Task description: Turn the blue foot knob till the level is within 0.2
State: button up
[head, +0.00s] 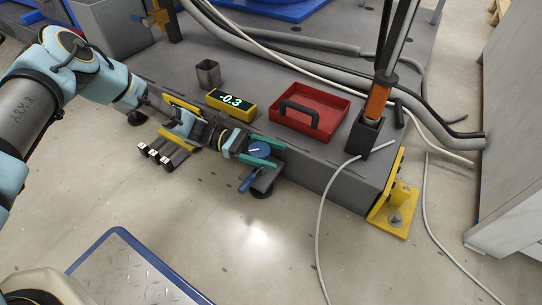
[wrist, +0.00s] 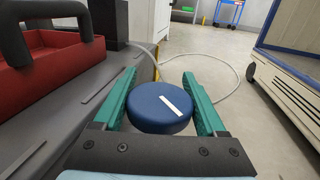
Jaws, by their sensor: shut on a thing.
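The blue foot knob (head: 260,149) is a round disc with a white line on top, at the front edge of the grey base (head: 325,160). In the wrist view the blue knob (wrist: 152,112) sits between the teal fingers, its white line slanting down to the right. My gripper (head: 265,151) is shut on the knob, one finger on each side; the fingers also show in the wrist view (wrist: 160,78). The yellow level display (head: 231,101) on the base reads -0.3 in green digits.
A red tray (head: 335,129) with a black handle lies on the base behind the knob. A grey open cup (head: 208,73) stands behind the display. An orange and black post (head: 378,100) and cables are on the right. Floor in front is mostly clear.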

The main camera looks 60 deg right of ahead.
aim_at(250, 146)
jog(key=shift+a+m+y+b, duration=0.2)
jog(key=shift+m+y+b, duration=0.4)
jog(key=shift+y, duration=0.5)
jog(key=shift+a+m+y+b, duration=0.15)
jog(key=shift+m+y+b, duration=0.2)
jog(key=shift+m+y, duration=0.6)
jog(key=shift+y, duration=0.35)
jog(key=o, duration=1.3)
jog(key=w+p, duration=0.1)
jog(key=w, duration=0.6)
jog(key=w+p, duration=0.1)
jog(key=w, duration=0.2)
jog(key=shift+w+d+p, duration=0.25)
jog(key=shift+w+p, duration=0.05)
jog(key=shift+w, duration=0.1)
